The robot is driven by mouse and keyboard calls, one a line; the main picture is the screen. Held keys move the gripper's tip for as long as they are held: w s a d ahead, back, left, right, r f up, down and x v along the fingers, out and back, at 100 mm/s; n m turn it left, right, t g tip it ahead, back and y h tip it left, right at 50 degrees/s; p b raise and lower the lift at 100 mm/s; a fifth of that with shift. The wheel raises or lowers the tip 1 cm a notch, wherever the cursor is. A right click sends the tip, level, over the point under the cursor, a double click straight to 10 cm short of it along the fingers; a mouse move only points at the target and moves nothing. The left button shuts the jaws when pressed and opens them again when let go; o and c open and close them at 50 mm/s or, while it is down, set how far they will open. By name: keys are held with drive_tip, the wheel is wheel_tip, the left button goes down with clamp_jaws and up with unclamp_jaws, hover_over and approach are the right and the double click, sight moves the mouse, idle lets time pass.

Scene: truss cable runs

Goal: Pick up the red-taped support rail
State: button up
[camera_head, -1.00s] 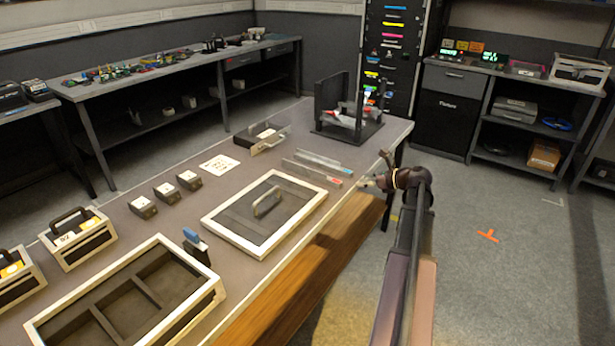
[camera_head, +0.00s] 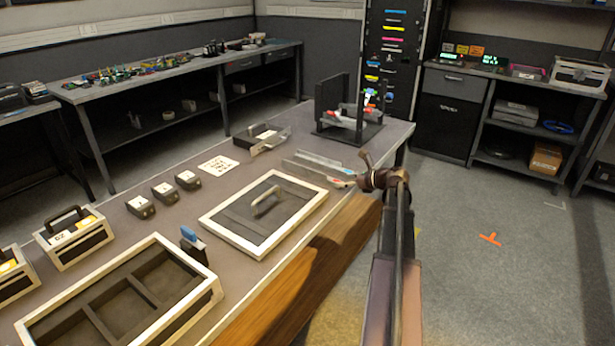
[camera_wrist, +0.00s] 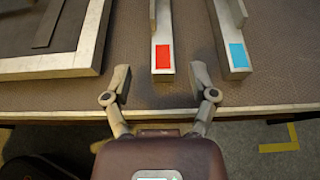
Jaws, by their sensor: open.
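The red-taped support rail (camera_wrist: 163,35) lies on the workbench (camera_wrist: 140,95) in the wrist view. It is a grey metal rail with a red patch on its near end. My gripper (camera_wrist: 159,77) is open, with one finger on each side of that end and nothing held. In the head view, my gripper (camera_head: 352,180) is at the bench's right edge by the rail ends, and the red-taped rail (camera_head: 308,171) extends away to the left. A blue-taped rail (camera_wrist: 237,55) lies just right of the right finger in the wrist view.
A framed lid (camera_head: 235,237) with a handle lies left of the rails. A dark stand (camera_head: 350,138) is beyond them at the bench's far end. A divided tray (camera_head: 190,315) and several small boxes are further left.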

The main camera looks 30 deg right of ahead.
sight(334, 180)
drive_tip(key=shift+b+x, duration=1)
drive_tip(key=shift+x, duration=1.6)
clamp_jaws()
